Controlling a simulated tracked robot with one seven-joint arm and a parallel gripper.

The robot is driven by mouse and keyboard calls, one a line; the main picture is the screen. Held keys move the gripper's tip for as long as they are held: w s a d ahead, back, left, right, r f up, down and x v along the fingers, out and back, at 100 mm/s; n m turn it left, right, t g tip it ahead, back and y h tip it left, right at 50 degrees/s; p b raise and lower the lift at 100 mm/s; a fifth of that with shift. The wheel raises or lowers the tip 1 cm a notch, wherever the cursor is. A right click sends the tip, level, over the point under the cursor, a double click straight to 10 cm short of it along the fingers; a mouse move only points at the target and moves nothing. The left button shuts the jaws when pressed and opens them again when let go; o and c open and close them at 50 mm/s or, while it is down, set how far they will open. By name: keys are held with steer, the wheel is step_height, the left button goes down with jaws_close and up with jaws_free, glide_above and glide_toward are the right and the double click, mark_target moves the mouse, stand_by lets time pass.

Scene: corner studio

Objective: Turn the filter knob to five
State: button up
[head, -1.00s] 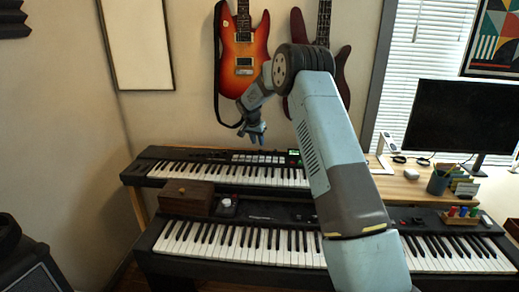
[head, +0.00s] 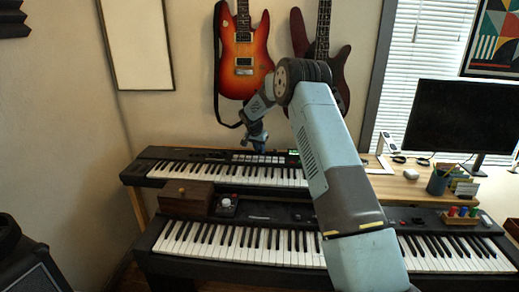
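The upper keyboard (head: 225,174) stands behind the lower one, with a row of pale buttons and a small lit green screen on its panel. My gripper (head: 259,148) points down at this panel, just left of the screen. Its fingers are small and dark here; I cannot tell whether they are open or touching the panel. No knob marked as the filter knob can be made out, and its numbers are too small to read. A small device with a pale knob (head: 226,203) sits on the lower keyboard (head: 252,243), apart from my gripper.
A wooden box (head: 187,198) sits on the lower keyboard's left end. My arm crosses in front of both keyboards. An orange guitar (head: 243,62) and a dark red one (head: 333,72) hang behind. A monitor (head: 452,116) and pen cup (head: 438,183) stand at right.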

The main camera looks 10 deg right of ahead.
jaws_close()
steer(key=shift+d+r+n, duration=0.1)
steer(key=shift+n, duration=0.3)
steer(key=n+y, duration=0.1)
steer(key=n, duration=0.2)
steer(key=shift+d+t, duration=0.15)
steer(key=shift+t, duration=0.15)
steer(key=n+y, duration=0.1)
steer(key=n, duration=0.2)
steer(key=shift+d+n+y, duration=0.1)
steer(key=shift+n+y, duration=0.2)
steer(key=n+y, duration=0.1)
steer(key=n, duration=0.3)
steer(key=shift+d+y, duration=0.15)
steer(key=shift+y, duration=0.25)
steer(key=shift+n+g+y, duration=0.4)
steer(key=shift+n+y, duration=0.1)
steer(key=shift+n, duration=1.5)
steer(key=shift+o, duration=2.1)
jaws_free()
